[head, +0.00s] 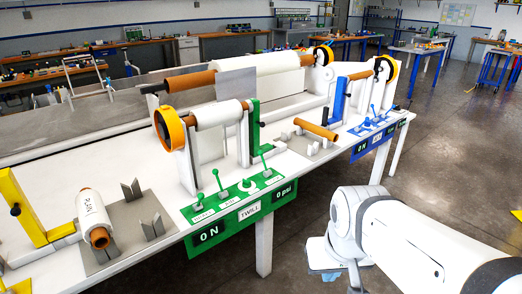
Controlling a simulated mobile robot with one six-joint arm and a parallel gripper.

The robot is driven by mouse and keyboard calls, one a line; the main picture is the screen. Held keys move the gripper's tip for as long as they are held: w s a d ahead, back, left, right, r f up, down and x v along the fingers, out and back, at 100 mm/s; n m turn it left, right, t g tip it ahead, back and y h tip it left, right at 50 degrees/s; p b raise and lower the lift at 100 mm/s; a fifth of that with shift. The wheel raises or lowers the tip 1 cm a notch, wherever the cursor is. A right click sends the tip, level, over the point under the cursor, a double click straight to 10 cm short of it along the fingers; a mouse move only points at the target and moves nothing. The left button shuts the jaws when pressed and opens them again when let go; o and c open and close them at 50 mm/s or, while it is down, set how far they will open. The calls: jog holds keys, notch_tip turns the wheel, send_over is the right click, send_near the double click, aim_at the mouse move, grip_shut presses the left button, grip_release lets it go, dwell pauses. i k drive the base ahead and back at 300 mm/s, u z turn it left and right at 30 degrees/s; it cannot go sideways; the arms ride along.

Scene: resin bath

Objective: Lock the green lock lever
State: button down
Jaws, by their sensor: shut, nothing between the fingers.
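A green upright post (254,125) stands behind the panel. My white arm is at the lower right, apart from the panel; its gripper fingers do not show.
A yellow wheel (172,128) and a white roll (218,114) stand behind the panel. A brown roller (316,129) and a blue panel (373,137) are to the right. A grey plate with a white roll (92,211) is at left.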

aim_at(260, 152)
jog(key=z, duration=0.65)
jog(key=i, duration=2.25)
jog(key=u, duration=0.85)
